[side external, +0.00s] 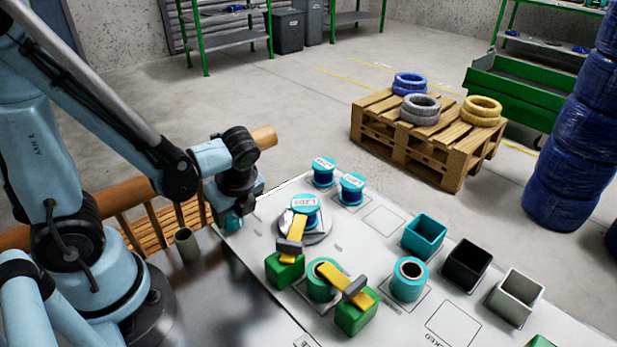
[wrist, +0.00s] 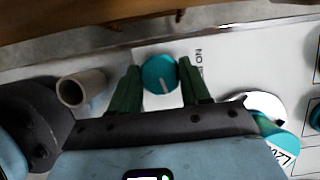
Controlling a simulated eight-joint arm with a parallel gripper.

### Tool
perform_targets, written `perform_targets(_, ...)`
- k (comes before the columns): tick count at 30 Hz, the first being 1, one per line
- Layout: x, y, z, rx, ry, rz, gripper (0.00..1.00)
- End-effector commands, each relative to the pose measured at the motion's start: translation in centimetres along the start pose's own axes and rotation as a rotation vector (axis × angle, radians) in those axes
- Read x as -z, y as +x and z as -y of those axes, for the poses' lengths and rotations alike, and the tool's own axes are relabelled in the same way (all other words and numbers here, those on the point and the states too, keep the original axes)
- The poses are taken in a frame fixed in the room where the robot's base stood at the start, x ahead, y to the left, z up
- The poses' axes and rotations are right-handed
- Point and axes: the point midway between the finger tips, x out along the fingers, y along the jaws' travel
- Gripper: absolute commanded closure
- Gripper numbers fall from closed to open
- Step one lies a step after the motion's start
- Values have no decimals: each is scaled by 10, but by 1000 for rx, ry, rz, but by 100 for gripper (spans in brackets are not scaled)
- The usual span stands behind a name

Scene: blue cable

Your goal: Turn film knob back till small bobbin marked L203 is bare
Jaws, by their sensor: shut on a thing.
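The film knob (wrist: 160,75) is a round teal knob with a pale pointer line. It sits at the near left corner of the white panel, mostly hidden by my gripper in the side view. My gripper (wrist: 161,84) points down over it, its green fingers shut on the knob from both sides. The small bobbin marked L203 (side external: 305,205) stands upright on a round grey disc, with a teal top and dark blue winding below it. In the wrist view only part of its labelled top (wrist: 285,150) shows at lower right.
Two more labelled blue bobbins (side external: 323,172) stand behind L203. Yellow arms on green blocks (side external: 284,268) and teal reels (side external: 408,280) are in front. Teal, black and white open boxes (side external: 468,264) line the right. A grey cup (side external: 187,245) stands left, near a wooden rail.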

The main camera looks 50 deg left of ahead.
Motion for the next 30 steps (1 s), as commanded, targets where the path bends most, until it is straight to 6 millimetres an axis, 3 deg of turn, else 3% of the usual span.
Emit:
perform_targets(14,0,0,1,-57,-135,-1,84)
perform_targets(30,-1,0,3,-245,-585,0,84)
